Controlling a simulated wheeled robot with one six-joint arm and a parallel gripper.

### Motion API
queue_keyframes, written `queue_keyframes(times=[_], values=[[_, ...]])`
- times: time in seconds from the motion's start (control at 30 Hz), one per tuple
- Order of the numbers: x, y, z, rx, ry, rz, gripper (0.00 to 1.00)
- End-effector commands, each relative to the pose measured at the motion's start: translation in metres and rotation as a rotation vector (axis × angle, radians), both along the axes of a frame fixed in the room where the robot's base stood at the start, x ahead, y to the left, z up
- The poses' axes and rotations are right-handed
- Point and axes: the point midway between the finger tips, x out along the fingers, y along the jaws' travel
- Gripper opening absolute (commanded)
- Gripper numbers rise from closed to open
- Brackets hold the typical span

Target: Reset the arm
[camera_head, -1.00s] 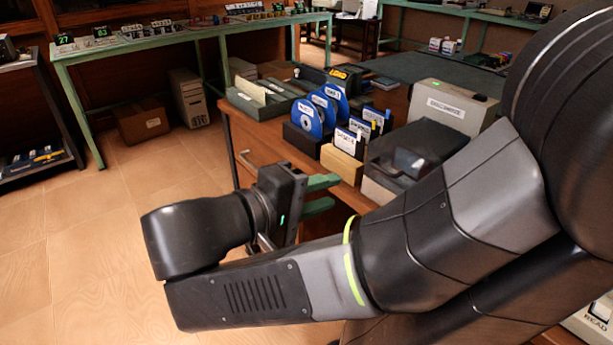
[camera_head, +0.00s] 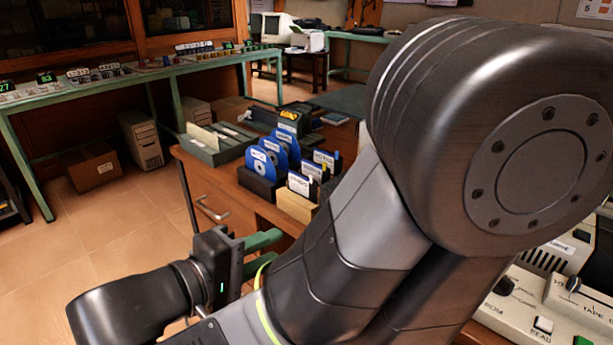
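My gripper (camera_head: 262,255) is at the lower left of the head view, at the end of my folded black and grey arm. Its two green fingers point right, one above the other, with a gap between them. No object shows between the fingers, though my arm hides part of the lower one. The gripper is in front of the wooden desk (camera_head: 222,186), near its drawer handle, and cannot be seen touching it.
Blue discs (camera_head: 264,163) and cards in wooden holders (camera_head: 297,203) stand on the desk beyond my gripper. A beige console (camera_head: 520,318) is at the lower right. A green bench (camera_head: 130,84) runs along the back. Open tiled floor (camera_head: 110,230) lies at the left.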

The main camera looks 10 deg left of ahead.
Motion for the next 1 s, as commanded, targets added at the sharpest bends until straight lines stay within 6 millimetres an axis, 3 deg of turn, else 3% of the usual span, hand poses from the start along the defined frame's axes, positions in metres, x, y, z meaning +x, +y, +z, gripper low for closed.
queue_keyframes(times=[0.4, 1.0], values=[[0.022, -0.016, -0.011, 0.003, 0.001, -0.006, 0.29], [0.038, -0.021, -0.017, 0.008, 0.007, 0.004, 0.29]])
